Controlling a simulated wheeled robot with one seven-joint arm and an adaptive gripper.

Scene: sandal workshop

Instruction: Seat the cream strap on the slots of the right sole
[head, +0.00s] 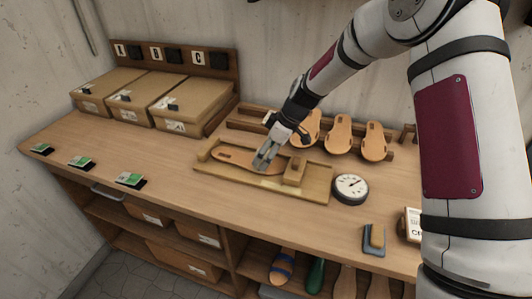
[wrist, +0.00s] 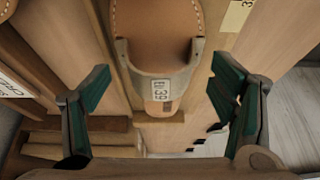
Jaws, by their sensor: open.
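A tan sole (head: 236,155) lies in a wooden fixture (head: 210,171) on the bench. My gripper (head: 265,160) is over the fixture, hiding part of the sole. In the wrist view my gripper (wrist: 162,80) has its two teal-padded fingers wide apart, with nothing held between them.
Several soles (head: 340,133) stand on a rack behind the fixture. A round dial (head: 350,188) and a grey holder with a block (head: 376,238) are to the right. Lidded boxes (head: 190,104) stand at the back left. The bench front left is mostly clear beside small green-marked cards (head: 130,179).

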